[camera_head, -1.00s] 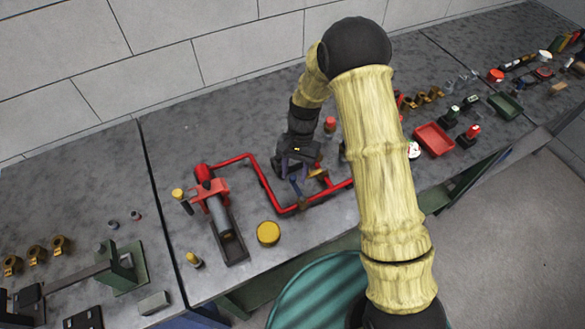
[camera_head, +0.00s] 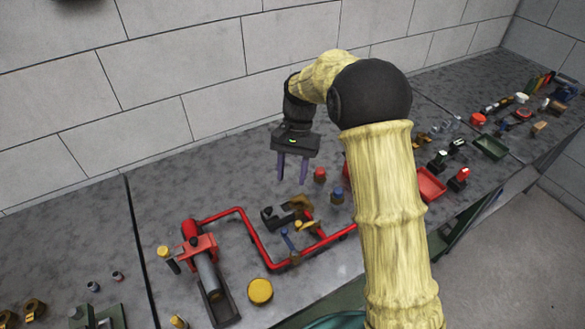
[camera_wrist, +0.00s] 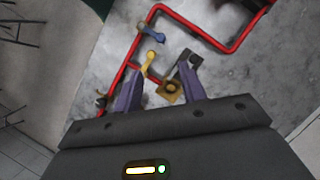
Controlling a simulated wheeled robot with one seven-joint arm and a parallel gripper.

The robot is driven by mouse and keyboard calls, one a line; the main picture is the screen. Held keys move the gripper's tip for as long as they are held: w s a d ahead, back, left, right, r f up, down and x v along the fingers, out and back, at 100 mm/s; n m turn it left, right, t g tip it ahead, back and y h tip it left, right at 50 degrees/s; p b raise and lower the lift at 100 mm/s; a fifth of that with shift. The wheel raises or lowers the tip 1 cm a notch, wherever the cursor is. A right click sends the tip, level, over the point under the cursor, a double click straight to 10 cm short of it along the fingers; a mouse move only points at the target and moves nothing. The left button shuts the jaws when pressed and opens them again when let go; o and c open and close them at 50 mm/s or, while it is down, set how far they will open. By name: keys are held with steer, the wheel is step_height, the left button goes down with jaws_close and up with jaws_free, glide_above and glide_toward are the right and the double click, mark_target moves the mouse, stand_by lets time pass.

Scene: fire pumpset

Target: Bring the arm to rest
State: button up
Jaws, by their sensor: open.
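My gripper (camera_head: 292,170) is raised above the back part of the bench, its two purple fingers pointing down and apart, with nothing between them. In the wrist view the fingers (camera_wrist: 160,92) are also spread and empty. Below and in front of it stands the red pipe loop (camera_head: 258,245) with a black and brass fitting (camera_head: 288,210), a blue-handled valve (camera_head: 288,240) and a yellow-handled valve (camera_head: 306,226). My arm hides part of the bench to the right.
A red pump-like unit (camera_head: 205,262) and a yellow round cap (camera_head: 260,291) sit left of the pipes. A red-topped bottle (camera_head: 320,175) and a blue-topped one (camera_head: 337,195) stand right of my gripper. A red tray (camera_head: 430,184) lies further right. The wall rises behind.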

steer(key=shift+w+r, duration=0.25)
steer(key=shift+r, duration=0.45)
steer(key=shift+d, duration=0.1)
steer(key=s+d+f+n+t+h, duration=0.1)
steer(key=s+d+t, duration=0.6)
steer(key=s+d, duration=1)
steer(key=shift+d+f+n, duration=0.15)
steer(key=shift+d+n, duration=0.05)
steer(key=shift+n, duration=0.7)
steer(key=shift+c, duration=0.5)
steer(key=shift+w, duration=0.1)
